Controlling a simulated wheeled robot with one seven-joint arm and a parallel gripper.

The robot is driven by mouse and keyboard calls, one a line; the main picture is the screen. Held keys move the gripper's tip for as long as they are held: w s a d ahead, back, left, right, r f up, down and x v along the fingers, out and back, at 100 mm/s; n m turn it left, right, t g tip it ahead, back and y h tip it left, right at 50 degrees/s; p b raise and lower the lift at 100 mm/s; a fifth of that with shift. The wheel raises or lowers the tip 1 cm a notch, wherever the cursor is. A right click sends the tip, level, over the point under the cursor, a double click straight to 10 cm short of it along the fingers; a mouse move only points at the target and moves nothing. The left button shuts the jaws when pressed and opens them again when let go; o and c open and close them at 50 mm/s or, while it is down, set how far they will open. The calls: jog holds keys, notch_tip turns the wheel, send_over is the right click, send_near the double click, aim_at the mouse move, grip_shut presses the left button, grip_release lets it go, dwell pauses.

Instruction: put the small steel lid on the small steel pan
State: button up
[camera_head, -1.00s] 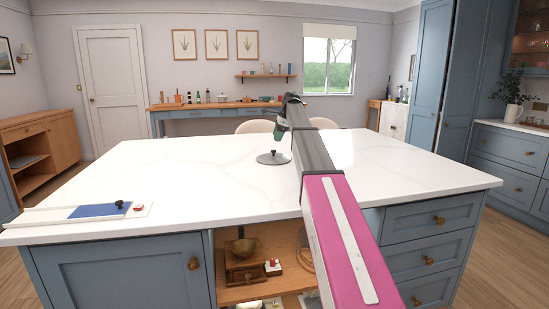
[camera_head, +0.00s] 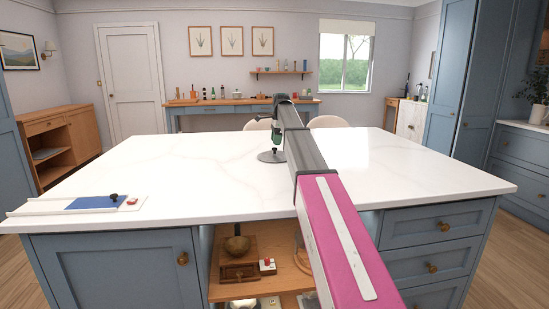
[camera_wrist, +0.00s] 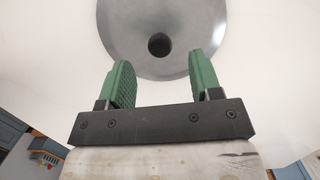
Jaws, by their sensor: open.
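A round grey steel lid (camera_head: 270,157) with a dark knob lies flat on the white worktop. In the wrist view the lid (camera_wrist: 125,35) fills the top middle, its knob (camera_wrist: 159,44) facing me. My gripper (camera_head: 276,145) is just above the lid. In the wrist view my gripper (camera_wrist: 163,72) is open, its green fingers apart, with the knob in line with the gap and a little beyond the tips. Nothing is held. I cannot make out the small steel pan in either view.
A white board (camera_head: 45,207) with a blue mat (camera_head: 92,203) and small items lies at the worktop's left front. Most of the worktop is clear.

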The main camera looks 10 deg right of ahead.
aim_at(275, 148)
jog(key=f, duration=0.4)
jog(key=shift+a+f, duration=0.4)
jog(key=c, duration=1.1)
jog(key=shift+r, duration=0.2)
